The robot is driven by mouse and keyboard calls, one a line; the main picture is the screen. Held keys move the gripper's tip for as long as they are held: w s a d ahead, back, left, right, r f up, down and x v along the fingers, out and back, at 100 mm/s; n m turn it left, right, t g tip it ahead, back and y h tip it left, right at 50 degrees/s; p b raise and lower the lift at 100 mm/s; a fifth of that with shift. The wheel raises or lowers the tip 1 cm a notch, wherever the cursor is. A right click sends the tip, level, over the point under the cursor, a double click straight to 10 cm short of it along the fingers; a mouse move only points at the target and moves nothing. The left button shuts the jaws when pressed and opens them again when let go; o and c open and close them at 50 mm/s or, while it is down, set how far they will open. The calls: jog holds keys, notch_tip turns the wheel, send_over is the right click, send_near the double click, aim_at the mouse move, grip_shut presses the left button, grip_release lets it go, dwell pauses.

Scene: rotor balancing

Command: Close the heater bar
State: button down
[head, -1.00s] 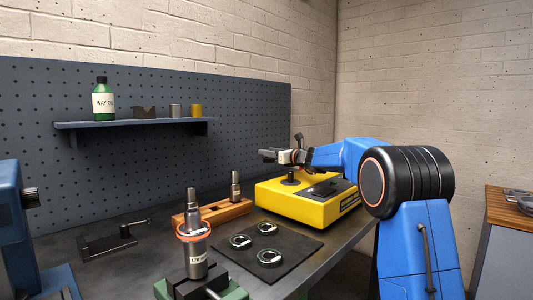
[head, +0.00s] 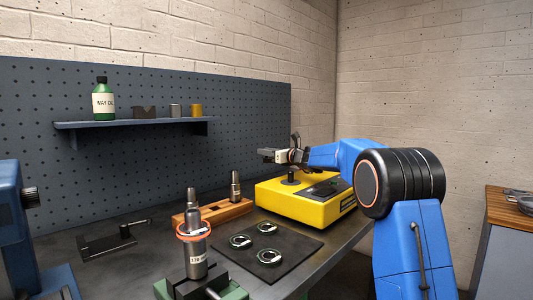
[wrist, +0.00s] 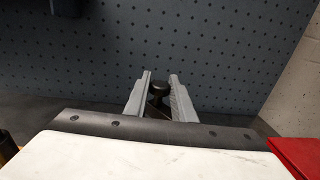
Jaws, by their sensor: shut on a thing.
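The yellow heater (head: 290,205) stands at the back right of the bench, with a short dark post (head: 290,179) on its top. My gripper (head: 268,155) is above it, reaching in from the right and pointing left. In the wrist view my two grey fingers (wrist: 160,92) are closed around a black knob (wrist: 160,89), which I take to be the heater bar's handle. A dark piece shows below the knob between the fingers. Most of the bar is hidden by my gripper, so I cannot tell its exact angle.
A dark mat (head: 278,240) with three rings lies in front of the heater. A wooden rack (head: 215,213) holds metal holders to its left. A holder with an orange ring (head: 194,262) stands in a vise. The pegboard (head: 250,110) rises behind.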

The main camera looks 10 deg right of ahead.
jog(key=s+d+n+g+y, duration=0.1)
jog(key=s+n+g+y, duration=0.1)
jog(key=s, duration=0.3)
jog(key=s+d+n+g+y, duration=0.1)
jog(key=s+n+g+y, duration=0.2)
jog(key=s+g, duration=0.2)
jog(key=s+d+n+g+y, duration=0.1)
jog(key=s+n+g+y, duration=0.1)
jog(key=s, duration=0.4)
jog(key=shift+s+n+g+y, duration=0.3)
jog(key=shift+s+n+g, duration=0.05)
jog(key=shift+n+g, duration=0.45)
jog(key=shift+s+d+n+g, duration=0.55)
jog(key=shift+s+n+g, duration=0.05)
jog(key=shift+s+g, duration=0.3)
jog(key=c, duration=1.5)
grip_release()
jog(key=shift+d, duration=0.1)
jog(key=shift+c, duration=0.2)
jog(key=s+d, duration=0.1)
jog(key=d, duration=1)
jog(key=s+d, duration=0.1)
jog(key=d, duration=0.5)
jog(key=shift+s+d, duration=0.1)
jog(key=shift+s, duration=0.2)
